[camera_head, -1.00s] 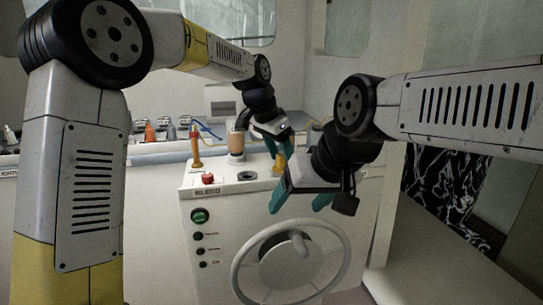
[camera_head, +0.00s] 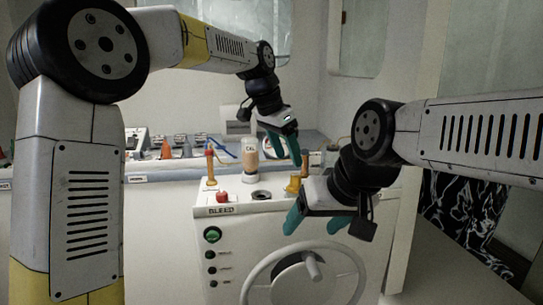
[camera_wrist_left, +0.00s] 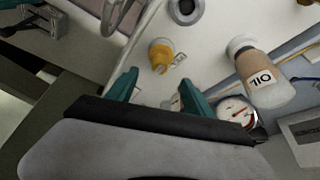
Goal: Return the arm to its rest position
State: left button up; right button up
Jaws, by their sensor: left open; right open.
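My left gripper (camera_head: 285,153) is open and empty, raised above the back of the white console (camera_head: 235,222). In the left wrist view its two teal fingers (camera_wrist_left: 158,80) are spread with nothing between them. An amber fitting (camera_wrist_left: 161,54) stands on the console just beyond them; it shows in the head view (camera_head: 293,184) below the left gripper. My right gripper (camera_head: 315,222) is open and empty, lower and nearer, in front of the console's right part. Its fingers point down and left, and it hides part of the console top.
An oil bottle (camera_head: 249,155), an orange-handled item (camera_head: 210,162), a red button (camera_head: 222,197) and a dark round port (camera_head: 261,195) are on the console. A handwheel (camera_head: 258,292) is on its front. A gauge (camera_wrist_left: 236,112) shows near the left fingers. Trays line the back counter.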

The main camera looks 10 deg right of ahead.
pick_arm(q)
jog(key=s+a+f+n+t+y, duration=0.15)
jog(key=s+a+n, duration=0.25)
jog(key=s+a, duration=0.6)
jog(key=s+a+n+t, duration=0.2)
jog(key=s+a+n, duration=0.35)
jog(key=a, duration=0.75)
jog(key=s+a+f+n, duration=0.3)
jog(key=s+a+f, duration=0.1)
jog(key=s, duration=0.3)
jog(key=shift+s+a+f+t, duration=0.15)
jog(key=shift+a+f+t, duration=0.2)
jog(key=shift+f, duration=0.2)
jog(key=shift+y, duration=0.25)
